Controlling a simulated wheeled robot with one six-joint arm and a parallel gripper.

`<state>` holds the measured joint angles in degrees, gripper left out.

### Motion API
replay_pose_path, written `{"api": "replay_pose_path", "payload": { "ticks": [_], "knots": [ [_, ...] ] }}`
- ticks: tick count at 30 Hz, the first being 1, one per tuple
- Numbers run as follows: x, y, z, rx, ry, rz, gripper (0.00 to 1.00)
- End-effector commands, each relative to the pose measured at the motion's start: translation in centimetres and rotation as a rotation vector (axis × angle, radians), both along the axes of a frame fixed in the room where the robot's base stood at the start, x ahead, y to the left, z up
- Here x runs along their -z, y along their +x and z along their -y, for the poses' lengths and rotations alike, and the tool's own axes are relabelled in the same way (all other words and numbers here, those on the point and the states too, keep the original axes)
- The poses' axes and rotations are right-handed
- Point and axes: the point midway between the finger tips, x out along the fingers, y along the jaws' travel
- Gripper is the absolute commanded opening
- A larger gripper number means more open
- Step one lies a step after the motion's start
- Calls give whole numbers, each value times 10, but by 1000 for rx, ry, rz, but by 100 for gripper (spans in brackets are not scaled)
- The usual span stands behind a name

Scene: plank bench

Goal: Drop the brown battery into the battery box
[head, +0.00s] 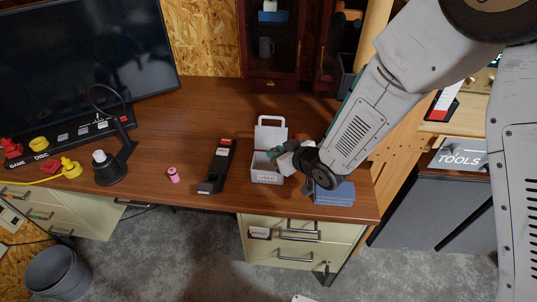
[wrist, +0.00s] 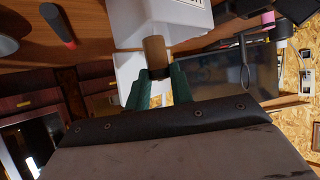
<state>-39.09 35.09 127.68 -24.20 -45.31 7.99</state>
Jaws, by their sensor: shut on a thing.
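The brown battery (wrist: 155,52) is held between the green fingers of my gripper (wrist: 157,82) in the wrist view. The battery box, white with an open upright lid and a label on its front, stands on the bench in the head view (head: 267,176). It also shows in the wrist view (wrist: 180,18), behind the battery. My gripper (head: 277,153) is shut on the battery at the box's right side, by its opening. In the head view the battery is too small to make out clearly. I cannot tell if it is inside the rim.
A black device with a red top (head: 218,165) lies left of the box. A pink cylinder (head: 173,175) and a black lamp-like stand (head: 112,165) are farther left. Blue blocks (head: 334,194) lie right of the box, under my arm. A monitor (head: 80,50) stands back left.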

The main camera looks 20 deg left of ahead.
Motion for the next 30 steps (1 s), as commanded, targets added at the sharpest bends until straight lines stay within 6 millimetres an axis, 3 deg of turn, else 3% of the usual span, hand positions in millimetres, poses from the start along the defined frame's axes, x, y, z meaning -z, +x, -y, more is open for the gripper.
{"api": "replay_pose_path", "payload": {
  "ticks": [4, 14, 15, 18, 30],
  "knots": [
    [12, -1, -1, -2, 0, -1, 0],
    [15, -1, -1, -2, 0, 2, 0],
    [15, -1, -1, -2, 0, 2, 25],
    [15, -1, -1, -1, 1, 1, 48],
    [8, -6, 8, 0, 0, 1, 48]
  ]
}}
